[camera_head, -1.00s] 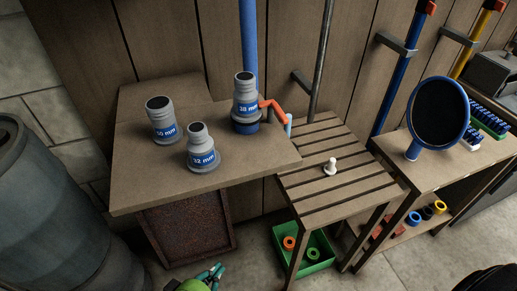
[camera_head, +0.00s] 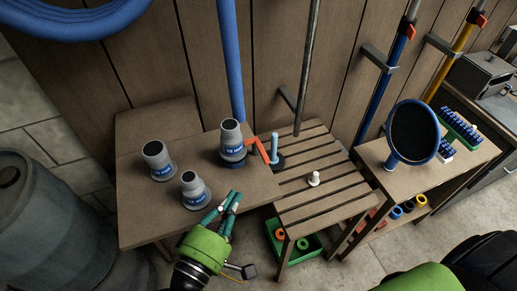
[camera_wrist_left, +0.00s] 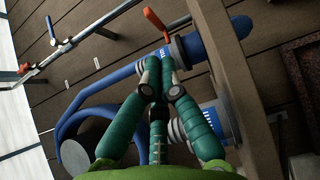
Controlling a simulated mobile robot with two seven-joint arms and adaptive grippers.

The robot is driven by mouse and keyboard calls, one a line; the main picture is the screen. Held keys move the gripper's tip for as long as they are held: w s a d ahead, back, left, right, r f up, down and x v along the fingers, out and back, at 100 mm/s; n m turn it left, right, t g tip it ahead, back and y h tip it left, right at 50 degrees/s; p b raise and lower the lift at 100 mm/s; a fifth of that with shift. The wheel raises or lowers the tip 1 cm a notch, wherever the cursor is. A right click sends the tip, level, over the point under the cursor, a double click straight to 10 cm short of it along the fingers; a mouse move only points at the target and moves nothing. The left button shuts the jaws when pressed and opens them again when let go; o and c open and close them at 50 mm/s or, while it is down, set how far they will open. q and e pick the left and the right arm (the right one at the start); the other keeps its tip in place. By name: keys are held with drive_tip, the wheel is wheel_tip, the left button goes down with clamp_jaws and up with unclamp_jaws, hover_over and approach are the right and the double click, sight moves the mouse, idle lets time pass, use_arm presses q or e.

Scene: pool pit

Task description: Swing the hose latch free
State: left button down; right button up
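The hose latch, a red-orange bent lever (camera_head: 258,148), sticks out to the right of a grey cuff (camera_head: 232,136) at the foot of the upright blue hose (camera_head: 231,62). Its free end lies near a short light-blue peg (camera_head: 274,148). The red lever also shows in the left wrist view (camera_wrist_left: 157,22), just beyond my fingertips. My left gripper (camera_head: 232,196) is over the bench's front edge, below and apart from the latch. Its green fingers come together at the tips in the left wrist view (camera_wrist_left: 160,72), with nothing seen between them. My right gripper is out of view.
Two more grey cuffs (camera_head: 158,160) (camera_head: 194,190) stand on the wooden bench (camera_head: 135,205), left of my left gripper. A slatted table (camera_head: 325,195) with a white fitting (camera_head: 314,179) stands right. A green crate (camera_head: 300,262) is below it.

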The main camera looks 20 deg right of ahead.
use_arm(q)
drive_tip(key=p+x, duration=0.1)
drive_tip(key=x, duration=0.3)
drive_tip(key=p+x, duration=0.1)
drive_tip(key=x, duration=0.4)
drive_tip(key=shift+r, duration=0.2)
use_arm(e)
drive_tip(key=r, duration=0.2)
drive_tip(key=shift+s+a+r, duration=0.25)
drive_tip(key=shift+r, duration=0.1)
use_arm(q)
drive_tip(key=shift+a, duration=0.1)
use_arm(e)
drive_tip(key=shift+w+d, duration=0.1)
